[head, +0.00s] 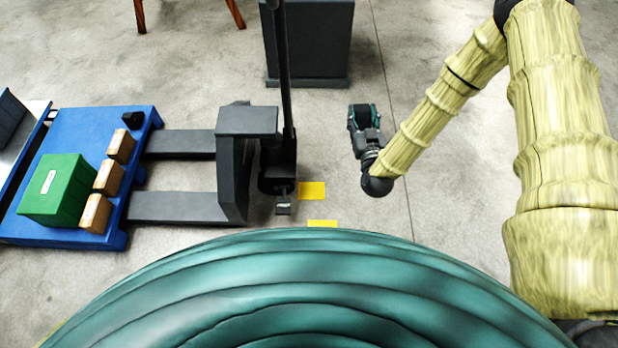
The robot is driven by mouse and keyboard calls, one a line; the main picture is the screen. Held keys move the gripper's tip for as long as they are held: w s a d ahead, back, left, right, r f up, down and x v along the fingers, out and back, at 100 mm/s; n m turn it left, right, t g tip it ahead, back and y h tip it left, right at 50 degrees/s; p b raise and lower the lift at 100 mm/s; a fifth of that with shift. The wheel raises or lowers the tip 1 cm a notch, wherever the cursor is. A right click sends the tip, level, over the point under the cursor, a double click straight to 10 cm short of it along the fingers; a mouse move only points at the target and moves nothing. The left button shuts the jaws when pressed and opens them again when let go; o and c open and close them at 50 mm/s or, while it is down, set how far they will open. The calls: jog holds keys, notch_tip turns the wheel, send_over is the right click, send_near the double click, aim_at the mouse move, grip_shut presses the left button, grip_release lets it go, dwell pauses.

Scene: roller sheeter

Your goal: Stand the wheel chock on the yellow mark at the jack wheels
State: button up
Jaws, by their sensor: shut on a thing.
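My gripper (364,112) is right of the pallet jack, with its jaws pointing away from me. It is shut on a dark block, which I take to be the wheel chock (362,117); the fingers partly cover it. A larger yellow mark (313,191) lies on the floor just right of the jack wheels (279,183). A smaller yellow mark (322,223) lies nearer me, partly cut off by my own body. Both marks look bare. My gripper is apart from them, to the right and farther away. The grey pallet jack (246,122) has its forks under a blue pallet.
The blue pallet (74,118) carries a green crate (57,190), several tan blocks and a small black piece (133,120). The jack's upright handle (283,70) rises beside a dark cabinet (322,45). The floor between my gripper and the larger mark is clear.

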jog(key=w+a+f+n+y+b, duration=0.1)
jog(key=w+a+f+b, duration=0.3)
jog(key=f+b, duration=1)
jog(key=w+a+f+n+g+y+b, duration=0.1)
jog(key=a+f+b, duration=0.5)
jog(key=f+b, duration=0.8)
jog(key=w+a+f+n+y+b, duration=0.1)
jog(key=w+a+f+y+b, duration=0.2)
jog(key=f+b, duration=1.2)
jog(key=shift+w+a+f, duration=0.7)
jog(key=shift+w+f, duration=0.25)
jog(key=shift+f, duration=2.85)
jog(key=shift+w+a+f, duration=0.7)
jog(key=shift+w+f, duration=0.2)
jog(key=shift+f, duration=2.9)
jog(key=shift+f, duration=0.6)
jog(key=o, duration=1.6)
jog(key=shift+s+n+b, duration=0.15)
jog(key=shift+n+b, duration=0.15)
